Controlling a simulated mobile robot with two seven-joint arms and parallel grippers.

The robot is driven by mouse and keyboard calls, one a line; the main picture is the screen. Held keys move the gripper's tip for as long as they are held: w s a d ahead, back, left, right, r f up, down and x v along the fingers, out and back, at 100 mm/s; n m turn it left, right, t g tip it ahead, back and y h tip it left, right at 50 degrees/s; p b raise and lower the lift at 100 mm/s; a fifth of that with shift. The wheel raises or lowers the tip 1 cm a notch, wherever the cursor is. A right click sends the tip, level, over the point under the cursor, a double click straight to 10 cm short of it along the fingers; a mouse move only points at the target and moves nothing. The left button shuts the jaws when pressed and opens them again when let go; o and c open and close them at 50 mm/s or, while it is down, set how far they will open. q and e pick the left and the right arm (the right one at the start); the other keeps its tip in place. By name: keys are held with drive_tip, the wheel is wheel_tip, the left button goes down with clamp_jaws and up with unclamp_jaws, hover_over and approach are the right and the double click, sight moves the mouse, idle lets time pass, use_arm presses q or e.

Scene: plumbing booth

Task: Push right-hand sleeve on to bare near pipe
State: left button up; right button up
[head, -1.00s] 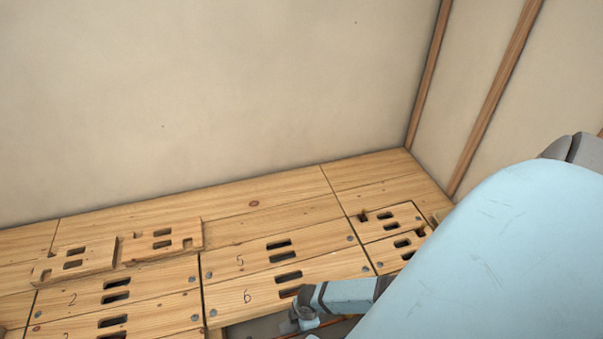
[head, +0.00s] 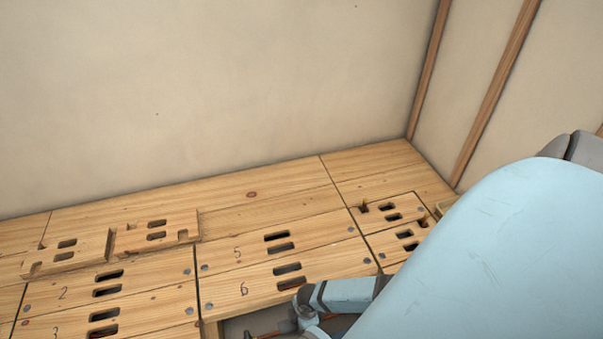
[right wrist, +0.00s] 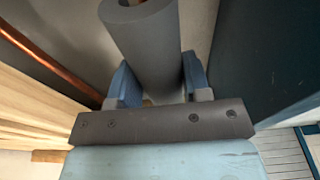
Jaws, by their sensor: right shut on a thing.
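A grey foam sleeve (right wrist: 146,42) with a round hollow end stands between the two blue fingers of my right gripper (right wrist: 159,82) in the right wrist view. The gripper is shut on it. A bare copper pipe (right wrist: 52,52) runs at an angle on the left of that view, apart from the sleeve. In the head view a short copper-coloured length of pipe (head: 264,336) shows at the bottom edge, in the floor opening. My right arm hides much of that opening, and the sleeve cannot be made out there. My left gripper is not in view.
Numbered wooden floorboards (head: 325,262) with slots lie around the floor opening (head: 250,326). Loose slotted boards (head: 155,233) lie on the floor at left. A plain wall (head: 200,90) stands behind. A dark panel (right wrist: 265,60) is close on the right in the right wrist view.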

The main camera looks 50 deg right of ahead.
drive_tip(key=shift+p, duration=0.3)
drive_tip(key=shift+f, duration=0.25)
idle(0.5)
drive_tip(key=shift+f+b, duration=1.25)
drive_tip(key=shift+f, duration=0.1)
drive_tip(key=shift+f, duration=0.2)
idle(0.4)
drive_tip(key=o, duration=0.7)
drive_tip(key=shift+o, duration=0.2)
